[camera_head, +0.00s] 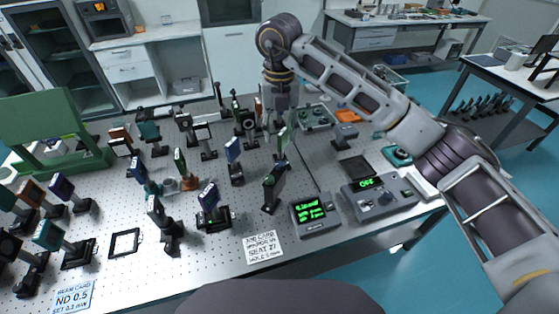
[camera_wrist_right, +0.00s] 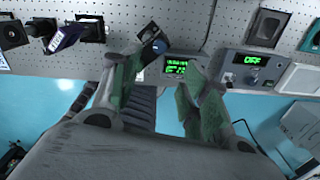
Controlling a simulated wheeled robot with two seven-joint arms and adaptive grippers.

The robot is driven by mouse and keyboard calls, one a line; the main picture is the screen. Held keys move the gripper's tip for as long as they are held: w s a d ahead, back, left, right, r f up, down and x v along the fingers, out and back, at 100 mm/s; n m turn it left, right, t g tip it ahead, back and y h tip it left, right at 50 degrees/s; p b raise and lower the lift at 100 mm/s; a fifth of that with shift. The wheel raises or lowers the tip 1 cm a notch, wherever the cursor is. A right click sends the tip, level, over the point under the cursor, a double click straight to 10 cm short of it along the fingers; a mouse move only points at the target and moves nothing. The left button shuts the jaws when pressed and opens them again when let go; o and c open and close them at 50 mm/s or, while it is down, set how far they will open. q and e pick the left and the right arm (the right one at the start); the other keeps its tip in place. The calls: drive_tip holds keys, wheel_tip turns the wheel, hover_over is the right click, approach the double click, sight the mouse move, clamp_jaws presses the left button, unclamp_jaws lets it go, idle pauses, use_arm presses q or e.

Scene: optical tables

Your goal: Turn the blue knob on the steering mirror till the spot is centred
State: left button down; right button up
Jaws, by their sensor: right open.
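My right gripper (camera_head: 281,138) hangs point down over the middle of the optical table (camera_head: 330,238). In the right wrist view, its green-padded fingers (camera_wrist_right: 165,78) are apart with nothing between them. I cannot make out the blue knob or the spot, nor which mount is the steering mirror. My left gripper is out of view.
A box with a green text display (camera_head: 315,213) stands front right, beside a control box reading OFF (camera_head: 380,195). Several optic mounts crowd the left and middle.

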sight(280, 164)
wheel_tip(280, 164, down, 12)
drive_tip(key=shift+f+p, duration=0.15)
drive_tip(key=shift+p, duration=1)
drive_tip(key=shift+c, duration=0.4)
clamp_jaws()
